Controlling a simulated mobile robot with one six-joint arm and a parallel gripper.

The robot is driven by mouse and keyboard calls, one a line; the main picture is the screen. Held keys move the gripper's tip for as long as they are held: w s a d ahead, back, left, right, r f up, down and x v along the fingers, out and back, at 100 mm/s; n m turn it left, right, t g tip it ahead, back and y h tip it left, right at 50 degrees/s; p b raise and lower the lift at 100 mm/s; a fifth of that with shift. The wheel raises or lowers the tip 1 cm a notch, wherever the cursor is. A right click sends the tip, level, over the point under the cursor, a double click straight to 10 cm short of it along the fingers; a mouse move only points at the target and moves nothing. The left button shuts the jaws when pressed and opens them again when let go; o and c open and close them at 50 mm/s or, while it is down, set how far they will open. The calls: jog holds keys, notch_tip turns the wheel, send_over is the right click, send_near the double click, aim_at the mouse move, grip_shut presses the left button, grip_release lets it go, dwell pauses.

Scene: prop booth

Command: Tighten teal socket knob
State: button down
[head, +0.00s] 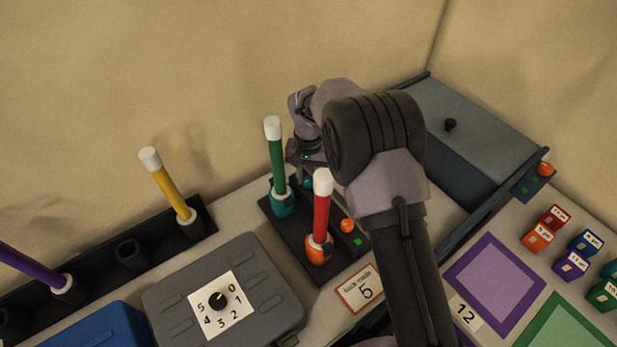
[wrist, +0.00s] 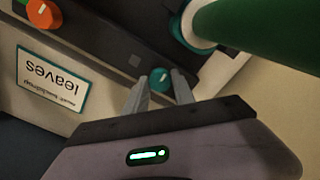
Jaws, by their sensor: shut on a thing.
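The teal knob (wrist: 160,79) sits on the dark socket board (head: 292,250), with a small pale mark on its face. My gripper (wrist: 158,90) is shut on it, one finger on each side. In the head view my arm hides most of the gripper, and only a bit of the teal knob (head: 308,182) shows. The teal socket (head: 283,203) stands beside it and holds a green rod (head: 275,152) upright. In the wrist view the green rod (wrist: 260,30) crosses the upper right. A small grey square (wrist: 134,60) near the teal knob looks unlit.
The orange socket (head: 319,249) holds a red rod (head: 321,208) close to my arm. An orange knob (head: 347,226) has a lit green square (head: 358,242) beside it. A grey dial box (head: 250,290) stands left, and a grey lidded box (head: 470,115) behind right.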

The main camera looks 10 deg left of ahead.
aim_at(308, 180)
jog(key=shift+m, duration=0.9)
jog(key=c, duration=1.1)
grip_release()
jog(key=shift+o, duration=0.2)
jog(key=shift+r, duration=0.15)
notch_tip(308, 180, up, 17)
jog(key=p, duration=0.5)
jog(key=shift+r, duration=0.1)
